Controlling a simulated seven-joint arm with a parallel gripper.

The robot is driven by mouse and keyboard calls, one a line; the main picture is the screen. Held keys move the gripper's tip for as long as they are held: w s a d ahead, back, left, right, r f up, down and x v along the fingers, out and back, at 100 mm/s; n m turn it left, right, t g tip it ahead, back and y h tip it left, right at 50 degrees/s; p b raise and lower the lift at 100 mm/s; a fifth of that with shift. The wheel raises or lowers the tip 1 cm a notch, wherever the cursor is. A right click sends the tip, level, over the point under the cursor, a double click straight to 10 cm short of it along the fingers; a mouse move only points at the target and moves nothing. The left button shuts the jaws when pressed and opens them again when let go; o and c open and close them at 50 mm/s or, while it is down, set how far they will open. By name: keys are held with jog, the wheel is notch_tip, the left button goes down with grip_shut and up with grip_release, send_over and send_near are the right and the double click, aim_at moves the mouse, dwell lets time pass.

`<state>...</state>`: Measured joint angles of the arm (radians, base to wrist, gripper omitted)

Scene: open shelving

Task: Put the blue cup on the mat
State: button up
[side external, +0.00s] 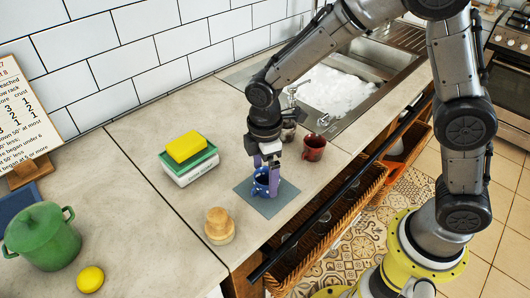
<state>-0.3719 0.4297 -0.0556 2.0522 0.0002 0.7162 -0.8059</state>
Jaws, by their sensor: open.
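The blue cup (260,184) with light spots stands upright on the grey-blue mat (280,203), near its middle. My gripper (265,172) points down right at the cup, with its purple fingers apart. One finger comes down at the cup's right side and the other is at its upper left. The jaws are open, and I cannot tell whether the fingers touch the cup. Part of the cup is hidden behind the fingers.
A red mug (313,148) stands behind right of the mat. A yellow and green sponge stack (189,158) lies left. A green pot (43,236) and a lemon (90,279) are far left. The counter edge is at right, the sink behind.

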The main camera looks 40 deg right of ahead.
notch_tip(320, 180, up, 11)
jog(key=s+d+r+m+t, duration=0.2)
jog(key=s+d+m, duration=0.4)
jog(key=s, duration=0.3)
jog(key=s+d+r+m+t, duration=0.3)
jog(key=s+d+m, duration=0.4)
jog(key=s, duration=0.3)
jog(key=shift+s+d+r+m+t, duration=0.15)
jog(key=shift+d+m+t, duration=0.15)
jog(key=shift+d, duration=0.15)
dwell(0.6)
